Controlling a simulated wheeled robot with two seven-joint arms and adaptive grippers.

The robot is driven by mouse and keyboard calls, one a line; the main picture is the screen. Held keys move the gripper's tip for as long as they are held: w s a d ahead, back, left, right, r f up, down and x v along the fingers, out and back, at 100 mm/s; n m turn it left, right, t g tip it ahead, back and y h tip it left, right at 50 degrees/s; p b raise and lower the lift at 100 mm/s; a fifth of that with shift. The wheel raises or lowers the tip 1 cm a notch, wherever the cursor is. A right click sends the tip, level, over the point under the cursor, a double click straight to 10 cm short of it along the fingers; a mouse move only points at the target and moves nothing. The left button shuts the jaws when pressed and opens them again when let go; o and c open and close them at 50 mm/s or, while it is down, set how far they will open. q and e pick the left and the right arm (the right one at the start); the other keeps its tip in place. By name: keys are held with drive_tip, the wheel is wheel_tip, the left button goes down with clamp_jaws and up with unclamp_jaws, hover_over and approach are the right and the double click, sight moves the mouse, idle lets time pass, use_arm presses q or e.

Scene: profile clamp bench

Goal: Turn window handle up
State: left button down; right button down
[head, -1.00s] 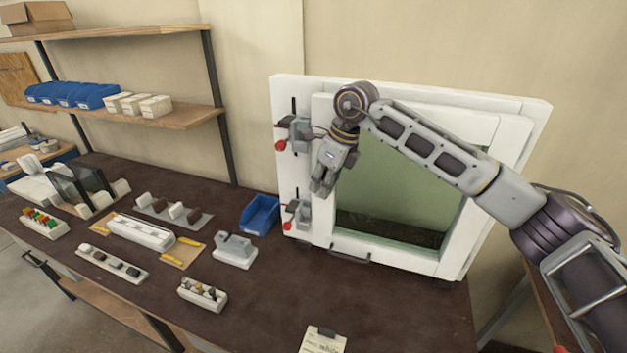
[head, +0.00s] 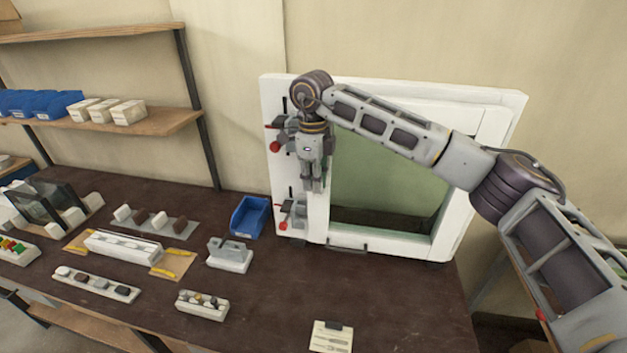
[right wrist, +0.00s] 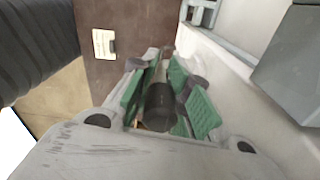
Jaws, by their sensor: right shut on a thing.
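The white window (head: 480,130) with a greenish pane stands upright at the back of the bench. My right gripper (head: 314,186) is in front of its left frame bar, pointing down. In the right wrist view, the green-padded fingers (right wrist: 168,95) are shut on a dark grey bar, the window handle (right wrist: 160,100), which lies lengthwise between them. In the head view the gripper hides the handle. My left gripper is not in view.
Two clamps with red knobs, an upper one (head: 275,146) and a lower one (head: 283,226), sit at the window's left edge. A blue bin (head: 249,217) and a grey block fixture (head: 229,256) stand left of it.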

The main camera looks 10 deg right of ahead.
drive_tip(key=c, duration=1.5)
unclamp_jaws()
drive_tip(key=shift+w+a+r, duration=0.1)
drive_tip(key=shift+r, duration=0.15)
drive_tip(key=shift+f, duration=0.15)
drive_tip(key=shift+a+r, duration=0.2)
drive_tip(key=shift+r, duration=5.8)
